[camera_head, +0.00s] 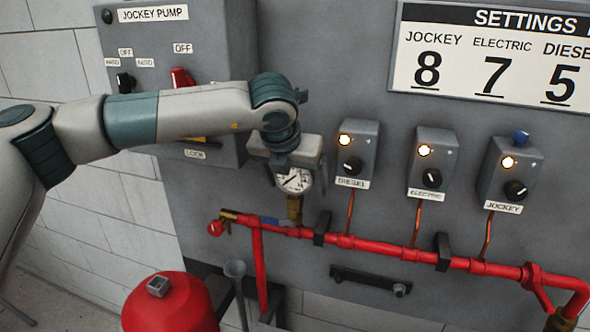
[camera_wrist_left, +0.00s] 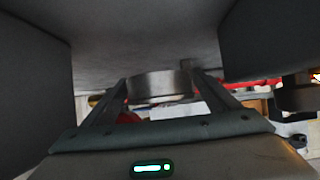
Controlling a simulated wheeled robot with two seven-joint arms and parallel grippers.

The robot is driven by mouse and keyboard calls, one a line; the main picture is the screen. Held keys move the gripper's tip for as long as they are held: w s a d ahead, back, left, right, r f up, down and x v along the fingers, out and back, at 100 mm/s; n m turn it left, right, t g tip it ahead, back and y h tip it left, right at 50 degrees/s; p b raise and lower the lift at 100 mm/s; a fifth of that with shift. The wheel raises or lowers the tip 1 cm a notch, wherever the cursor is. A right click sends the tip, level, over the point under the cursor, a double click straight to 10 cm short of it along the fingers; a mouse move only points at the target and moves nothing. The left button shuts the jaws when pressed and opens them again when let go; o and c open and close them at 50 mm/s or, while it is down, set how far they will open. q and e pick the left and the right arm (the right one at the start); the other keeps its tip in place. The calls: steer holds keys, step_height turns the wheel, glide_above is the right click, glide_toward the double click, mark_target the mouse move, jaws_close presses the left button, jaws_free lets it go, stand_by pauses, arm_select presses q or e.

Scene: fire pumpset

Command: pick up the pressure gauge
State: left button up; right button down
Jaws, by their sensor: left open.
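The pressure gauge (camera_head: 295,181) has a round white dial and sits upright on a brass fitting (camera_head: 294,208) above the red pipe. My left gripper (camera_head: 288,160) is in front of the panel at the top of the gauge and covers its upper part. In the left wrist view, the two fingers (camera_wrist_left: 160,100) stand apart, with a round grey metal body, likely the gauge (camera_wrist_left: 160,84), between them. I cannot tell whether the fingers touch it. My right gripper is not in view.
The red pipe (camera_head: 390,252) runs below the gauge, with a blue-handled valve (camera_head: 270,220) beside it. The diesel (camera_head: 357,153), electric (camera_head: 432,160) and jockey (camera_head: 508,170) switch boxes are to the right. The jockey pump box (camera_head: 180,60) is behind my left arm. A red tank (camera_head: 170,305) stands below.

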arm_select(q)
steer(key=shift+p+x, duration=0.6)
steer(key=shift+x, duration=0.8)
steer(key=c, duration=1.3)
